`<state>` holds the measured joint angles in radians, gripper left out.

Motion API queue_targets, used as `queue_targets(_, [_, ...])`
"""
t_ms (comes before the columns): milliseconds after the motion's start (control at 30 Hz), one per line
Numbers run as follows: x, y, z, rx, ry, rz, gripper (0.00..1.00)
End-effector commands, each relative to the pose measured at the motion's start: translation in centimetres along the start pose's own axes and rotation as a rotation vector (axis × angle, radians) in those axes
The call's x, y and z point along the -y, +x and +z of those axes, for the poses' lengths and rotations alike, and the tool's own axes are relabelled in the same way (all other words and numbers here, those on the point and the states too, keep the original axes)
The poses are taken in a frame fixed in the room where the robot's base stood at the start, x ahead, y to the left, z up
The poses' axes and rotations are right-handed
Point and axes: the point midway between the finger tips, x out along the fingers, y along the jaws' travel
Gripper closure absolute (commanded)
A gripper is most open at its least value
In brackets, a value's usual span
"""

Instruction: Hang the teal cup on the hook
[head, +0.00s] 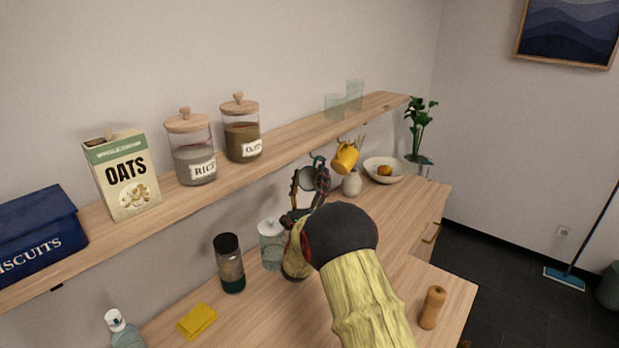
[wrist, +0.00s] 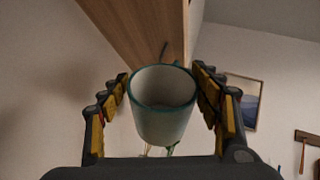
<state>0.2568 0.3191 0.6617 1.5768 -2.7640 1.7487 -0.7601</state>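The teal cup (wrist: 165,108) has a pale inside and a teal rim. In the wrist view it sits between the fingertips of my gripper (wrist: 163,92), which appears shut on its sides. Its small handle (wrist: 178,64) points to the far side. A dark hook (wrist: 164,49) under the shelf shows just beyond the rim, apart from the handle as far as I can tell. In the head view my gripper (head: 311,181) is raised just below the shelf edge, near a hook (head: 318,157). My fingers and arm mostly hide the cup there.
A yellow cup (head: 345,158) hangs under the shelf (head: 285,143), right of my gripper. A vase (head: 352,184) and a bowl (head: 372,166) stand behind. A glass jar (head: 271,244) and a dark-lidded jar (head: 230,264) stand left of my arm. A pepper mill (head: 432,307) stands right.

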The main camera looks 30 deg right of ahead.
Motion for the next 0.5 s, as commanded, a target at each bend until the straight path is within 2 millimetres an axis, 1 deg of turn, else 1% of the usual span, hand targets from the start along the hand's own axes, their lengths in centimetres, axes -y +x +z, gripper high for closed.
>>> queue_targets(33, [-0.01, -0.02, -0.02, 0.000, 0.000, 0.000, 0.32])
queue_targets(167, [-0.02, -0.03, -0.04, -0.001, 0.000, 0.001, 0.25])
queue_targets(500, [-0.08, -0.34, -0.12, -0.002, -0.001, 0.003, 0.25])
